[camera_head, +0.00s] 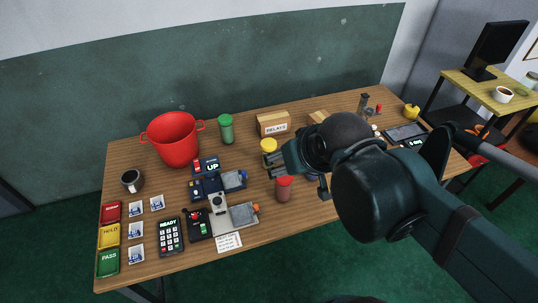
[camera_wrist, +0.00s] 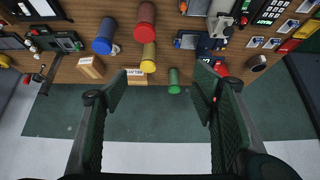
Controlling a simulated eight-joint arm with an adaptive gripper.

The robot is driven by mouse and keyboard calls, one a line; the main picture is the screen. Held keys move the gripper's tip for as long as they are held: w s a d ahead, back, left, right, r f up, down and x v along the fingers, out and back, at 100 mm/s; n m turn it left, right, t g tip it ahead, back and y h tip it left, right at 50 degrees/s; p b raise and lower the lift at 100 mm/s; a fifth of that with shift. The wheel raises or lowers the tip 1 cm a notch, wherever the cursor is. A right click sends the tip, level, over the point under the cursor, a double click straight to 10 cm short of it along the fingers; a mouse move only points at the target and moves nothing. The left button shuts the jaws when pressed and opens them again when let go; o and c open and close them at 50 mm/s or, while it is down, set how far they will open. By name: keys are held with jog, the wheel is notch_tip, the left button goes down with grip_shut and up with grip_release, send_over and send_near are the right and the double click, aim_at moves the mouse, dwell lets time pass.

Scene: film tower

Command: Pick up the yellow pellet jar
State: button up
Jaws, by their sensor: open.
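The yellow pellet jar (camera_head: 268,145) shows its yellow lid just behind my gripper's fingers in the head view; its lower body is hidden there. In the wrist view the yellow jar (camera_wrist: 148,60) appears beyond the fingers, between the red jar (camera_wrist: 146,20) and the green jar (camera_wrist: 173,80), left of the middle of the gap. My gripper (camera_head: 273,164) is open and empty above the table, in front of the jar in the head view. Both dark fingers (camera_wrist: 160,90) are spread wide in the wrist view. No contact with the jar is visible.
The red jar (camera_head: 283,188) stands close to my gripper at the front. A blue jar (camera_wrist: 104,36) stands nearby. The green jar (camera_head: 226,128), RELAYS box (camera_head: 273,124) and red pot (camera_head: 174,140) stand farther back. Devices crowd the table's front left.

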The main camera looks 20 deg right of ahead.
jog(key=shift+w, duration=0.1)
dwell(0.3)
jog(key=m+g+b, duration=0.1)
jog(key=m+g, duration=0.5)
jog(key=m, duration=0.7)
send_over(268, 142)
jog(key=s+a, duration=0.2)
jog(key=s, duration=0.4)
notch_tip(268, 142, down, 14)
jog(key=w+f+m, duration=0.1)
jog(key=f, duration=0.2)
jog(key=w+d+f+m, duration=0.1)
jog(key=w+f, duration=0.1)
jog(key=f, duration=0.1)
jog(key=w+f+m+g, duration=0.1)
jog(key=w+f, duration=0.1)
jog(key=f, duration=0.1)
jog(key=shift+w+d+f+b, duration=0.15)
jog(key=shift+w+d+b, duration=0.05)
jog(key=shift+d+b, duration=0.2)
jog(key=shift+w+f+m, duration=0.2)
jog(key=shift+f+m, duration=0.1)
jog(key=shift+f, duration=0.4)
jog(key=shift+f, duration=0.1)
jog(key=shift+f, duration=1.15)
